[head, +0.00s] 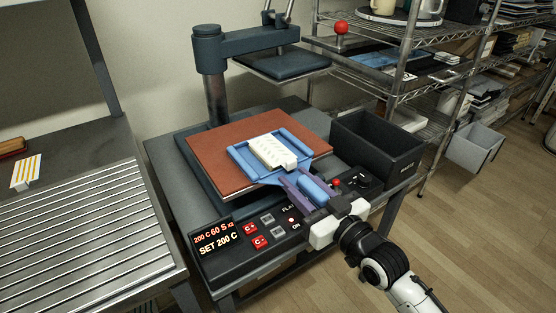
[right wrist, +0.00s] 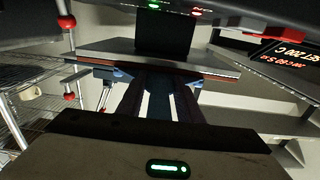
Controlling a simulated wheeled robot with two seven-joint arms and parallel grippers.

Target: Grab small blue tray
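The small blue tray (head: 245,164) lies on the red-brown pad of the press, with a white slatted block (head: 273,152) on it. Its blue handle (head: 317,187) points toward the front right, over the control panel. My right gripper (head: 309,189) reaches in from the lower right with its fingers on either side of the handle. In the right wrist view, the handle (right wrist: 159,100) runs between the two dark fingers, with light gaps beside it, so the gripper looks open and not closed on it. My left gripper is not in view.
The press's upper plate (head: 288,65) is swung back, clear of the red-brown pad (head: 215,160). A black bin (head: 375,148) stands close to the right of the tray. The control panel (head: 250,250) lies in front. A slatted metal table (head: 70,240) is at the left.

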